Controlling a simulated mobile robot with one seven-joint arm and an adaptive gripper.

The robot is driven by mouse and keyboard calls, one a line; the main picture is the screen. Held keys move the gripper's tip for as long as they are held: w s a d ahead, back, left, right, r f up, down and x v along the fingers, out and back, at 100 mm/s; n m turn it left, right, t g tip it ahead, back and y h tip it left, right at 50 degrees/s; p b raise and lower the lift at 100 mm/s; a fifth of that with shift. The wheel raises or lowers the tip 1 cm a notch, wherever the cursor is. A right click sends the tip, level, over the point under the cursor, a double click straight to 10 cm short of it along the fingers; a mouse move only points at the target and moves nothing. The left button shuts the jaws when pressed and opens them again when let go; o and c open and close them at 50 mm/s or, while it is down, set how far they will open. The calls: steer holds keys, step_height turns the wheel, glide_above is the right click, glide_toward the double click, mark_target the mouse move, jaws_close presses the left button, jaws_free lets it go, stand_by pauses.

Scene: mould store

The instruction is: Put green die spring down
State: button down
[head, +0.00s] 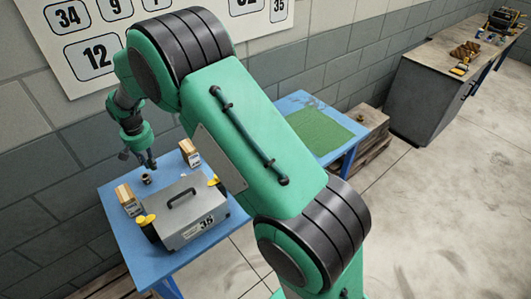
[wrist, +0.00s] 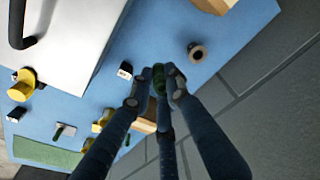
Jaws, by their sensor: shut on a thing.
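The green die spring (wrist: 158,76) is held between the fingertips of my gripper (wrist: 160,88) in the wrist view. Only its dark green upper part shows; the fingers cover the rest. In the head view my gripper (head: 142,160) points down over the far left part of the blue table (head: 122,231), and I cannot make out the spring there. The blue tabletop (wrist: 160,32) lies beyond the fingers in the wrist view. I cannot tell whether the spring touches it.
A grey mould (head: 190,218) marked 35, with a black handle and yellow-capped parts, fills the table's front. A small brown-grey ring part (wrist: 196,52) stands near my gripper. Two small boxes (head: 127,199) (head: 189,152) stand nearby. A wall (wrist: 270,95) runs close behind the table.

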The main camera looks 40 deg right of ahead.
steer(key=d+m, duration=0.8)
steer(key=d, duration=2)
steer(key=s+d+m+g+h, duration=0.1)
steer(key=s+d+m, duration=0.25)
steer(key=d, duration=0.75)
steer(key=s+d+m, duration=0.3)
steer(key=s+d, duration=0.2)
steer(key=d, duration=0.6)
steer(key=shift+a+f+p, duration=0.1)
steer(key=shift+f+p, duration=0.25)
steer(key=shift+f, duration=1.7)
steer(key=shift+f+b, duration=0.6)
steer(key=shift+f, duration=2.55)
steer(key=shift+f+b, duration=0.35)
steer(key=shift+f, duration=1.5)
